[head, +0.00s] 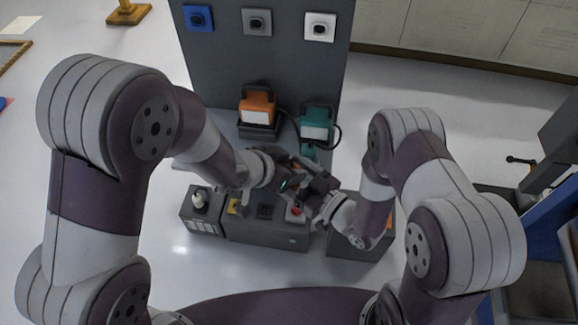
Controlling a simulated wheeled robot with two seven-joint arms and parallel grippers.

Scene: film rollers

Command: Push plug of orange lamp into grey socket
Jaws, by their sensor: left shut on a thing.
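The orange lamp (257,107) stands at the foot of the grey panel. A dark cable (338,138) loops at the right of the lamps; its ends are hard to trace. The grey socket (257,22) is on the panel, between a blue and a white one, with nothing in it. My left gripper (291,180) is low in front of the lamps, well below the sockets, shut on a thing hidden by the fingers. I cannot make out whether this is the plug. My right gripper (314,194) is close beside it, overlapping it in the picture; its fingers are unclear.
A blue socket (198,17) and a white socket (320,26) flank the grey one. A teal lamp (316,122) stands right of the orange lamp. Grey boxes (265,232) with small items stand below my grippers. The panel's front above the lamps is clear.

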